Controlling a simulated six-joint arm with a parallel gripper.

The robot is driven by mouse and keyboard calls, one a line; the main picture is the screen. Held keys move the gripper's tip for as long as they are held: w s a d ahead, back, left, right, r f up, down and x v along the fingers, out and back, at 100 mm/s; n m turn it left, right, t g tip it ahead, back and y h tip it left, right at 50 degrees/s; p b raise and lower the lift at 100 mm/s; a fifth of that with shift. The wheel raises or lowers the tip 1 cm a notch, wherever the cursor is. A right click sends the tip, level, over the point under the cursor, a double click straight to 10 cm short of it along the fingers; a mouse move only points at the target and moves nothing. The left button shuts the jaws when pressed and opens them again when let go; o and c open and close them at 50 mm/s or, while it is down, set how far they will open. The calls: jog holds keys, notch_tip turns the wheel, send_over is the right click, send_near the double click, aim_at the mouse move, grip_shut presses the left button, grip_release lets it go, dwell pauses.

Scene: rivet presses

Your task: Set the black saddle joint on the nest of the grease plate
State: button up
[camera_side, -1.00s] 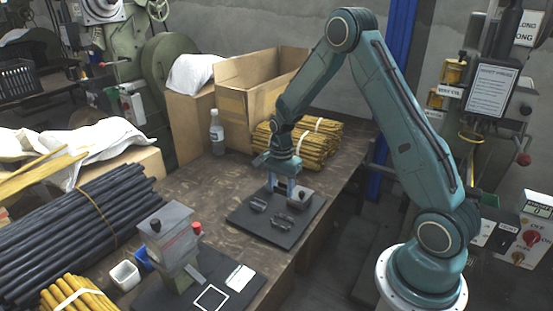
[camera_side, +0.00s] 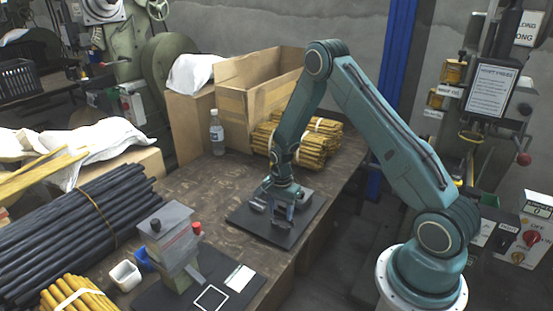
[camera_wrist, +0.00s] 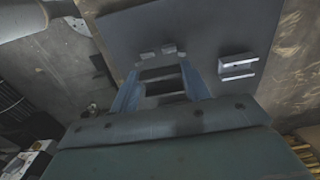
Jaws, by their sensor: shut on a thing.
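My gripper (camera_side: 281,217) is low over the dark board (camera_side: 249,222) on the bench in the side view. In the wrist view its two blue fingers (camera_wrist: 163,88) are shut on a black saddle joint (camera_wrist: 163,84), at or just above the board. I cannot tell whether it touches the board. In the side view the gripper hides most of the held joint. I cannot tell for sure which plate is the grease plate.
A second dark board (camera_side: 185,294) at the front carries a grey press (camera_side: 169,238), a white pad (camera_side: 240,277) and a white square outline (camera_side: 211,298). A bottle (camera_side: 217,132), cardboard box (camera_side: 245,100) and yellow bundles (camera_side: 312,147) stand behind. Black rods (camera_side: 80,230) lie left.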

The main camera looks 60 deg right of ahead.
aim_at(281, 212)
jog(key=shift+f, duration=1.25)
jog(key=shift+f, duration=0.4)
jog(key=shift+f, duration=0.3)
jog(key=o, duration=1)
jog(key=shift+o, duration=0.2)
jog(key=shift+s+r, duration=0.15)
jog(key=shift+r, duration=0.6)
notch_tip(281, 212, up, 11)
jog(key=shift+f, duration=0.1)
jog(key=shift+r, duration=0.55)
